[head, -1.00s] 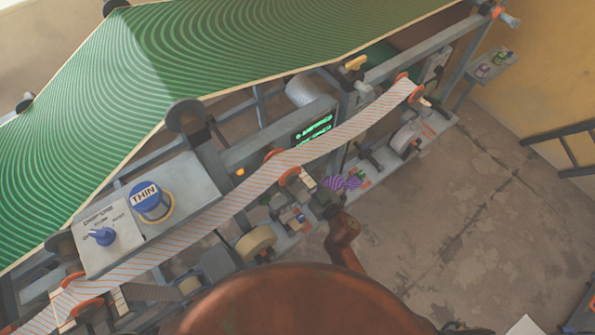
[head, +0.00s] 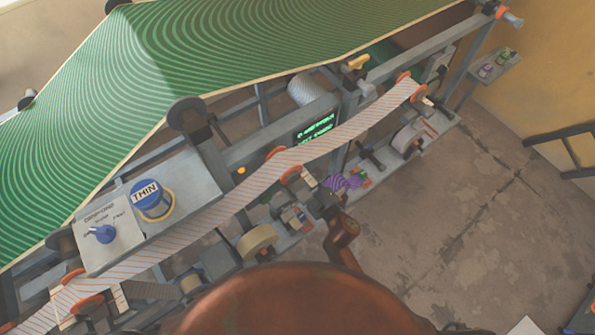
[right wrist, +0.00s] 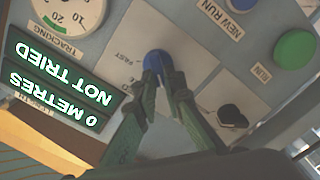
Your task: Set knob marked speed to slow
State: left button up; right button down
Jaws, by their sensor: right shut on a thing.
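In the right wrist view a blue knob (right wrist: 154,56) stands on a pale plate with a small upside-down label beside it that seems to read "FAST". My right gripper (right wrist: 161,70) is shut on this knob, its two dark fingers on either side. The fingers hide part of the plate, and I cannot tell the knob's setting or see a "SPEED" label. In the head view another blue knob (head: 102,234) sits on a grey panel with small blurred lettering. My left gripper is not in view.
Around the held knob are a black knob (right wrist: 233,115), a green button (right wrist: 295,50), a tracking dial (right wrist: 68,12) and a lit display (right wrist: 60,90) reading "0 METRES" and "NOT TRIED". In the head view a striped belt (head: 235,193) crosses the machine; open floor (head: 470,215) lies right.

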jog(key=shift+f+n, duration=0.15)
jog(key=shift+n, duration=0.65)
jog(key=c, duration=2)
grip_release()
jog(key=v, duration=1.2)
